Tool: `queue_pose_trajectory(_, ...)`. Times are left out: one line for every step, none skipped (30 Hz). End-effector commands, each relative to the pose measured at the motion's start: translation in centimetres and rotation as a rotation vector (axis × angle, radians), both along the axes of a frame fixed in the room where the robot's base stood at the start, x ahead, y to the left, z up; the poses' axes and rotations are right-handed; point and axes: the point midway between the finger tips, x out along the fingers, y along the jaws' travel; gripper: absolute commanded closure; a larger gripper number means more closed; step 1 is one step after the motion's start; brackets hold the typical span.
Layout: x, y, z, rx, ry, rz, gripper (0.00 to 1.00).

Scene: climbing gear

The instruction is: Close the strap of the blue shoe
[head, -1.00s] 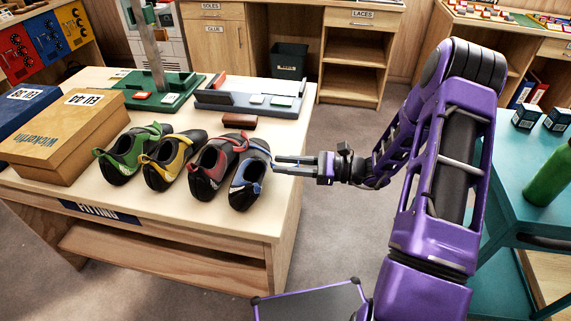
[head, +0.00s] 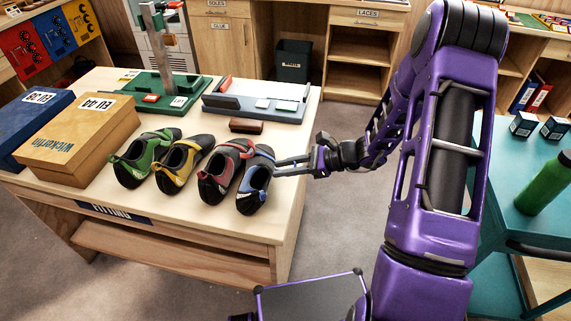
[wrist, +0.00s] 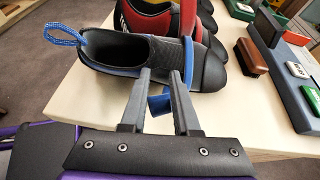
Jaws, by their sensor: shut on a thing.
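The blue shoe (head: 253,183) is the rightmost of the row on the fitting table, black with blue panels. In the wrist view the blue shoe (wrist: 120,72) lies across the top, with a patterned blue pull loop at its heel. Its blue strap (wrist: 187,58) crosses the shoe, and a blue strap end (wrist: 158,103) hangs on the near side between my fingers. My gripper (head: 277,168) reaches in from the right at the shoe's side. In the wrist view my gripper (wrist: 161,74) is shut on the strap end; the fingers partly hide it.
Red (head: 220,173), yellow (head: 180,167) and green (head: 143,160) shoes stand close to the left. Behind are a brown block (head: 246,126) and a grey tray (head: 255,113). Shoe boxes (head: 82,142) sit at the left. The table's right edge is bare.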

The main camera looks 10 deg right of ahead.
Motion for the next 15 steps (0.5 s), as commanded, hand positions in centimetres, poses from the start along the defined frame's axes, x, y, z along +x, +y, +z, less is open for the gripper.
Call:
queue_pose_trajectory(0.01, -0.02, -0.07, 0.0, 0.0, 0.0, 1.0)
queue_pose_trajectory(0.01, -0.02, -0.06, 0.0, 0.0, 0.0, 1.0)
queue_pose_trajectory(0.02, -0.02, -0.06, 0.001, 0.0, 0.0, 1.0)
queue_pose_trajectory(0.02, -0.02, -0.06, 0.001, 0.0, 0.0, 1.0)
queue_pose_trajectory(0.02, -0.02, -0.05, 0.001, 0.0, 0.0, 1.0)
queue_pose_trajectory(0.02, -0.02, -0.05, 0.001, 0.0, 0.0, 0.65)
queue_pose_trajectory(0.02, -0.02, -0.05, 0.001, 0.0, 0.0, 0.6)
queue_pose_trajectory(0.02, -0.02, -0.05, 0.001, 0.0, 0.0, 0.54)
queue_pose_trajectory(0.01, -0.01, -0.04, 0.002, -0.001, 0.0, 0.47)
queue_pose_trajectory(0.01, -0.01, -0.04, 0.002, -0.001, 0.0, 0.42)
queue_pose_trajectory(0.01, -0.01, -0.04, 0.002, -0.001, 0.0, 0.39)
queue_pose_trajectory(0.01, 0.0, -0.04, 0.002, -0.001, 0.0, 0.39)
queue_pose_trajectory(0.01, -0.01, -0.03, 0.002, -0.001, 0.0, 0.39)
queue_pose_trajectory(0.01, 0.0, -0.03, 0.002, -0.001, 0.0, 0.39)
queue_pose_trajectory(0.01, 0.0, -0.03, 0.002, -0.001, 0.0, 0.39)
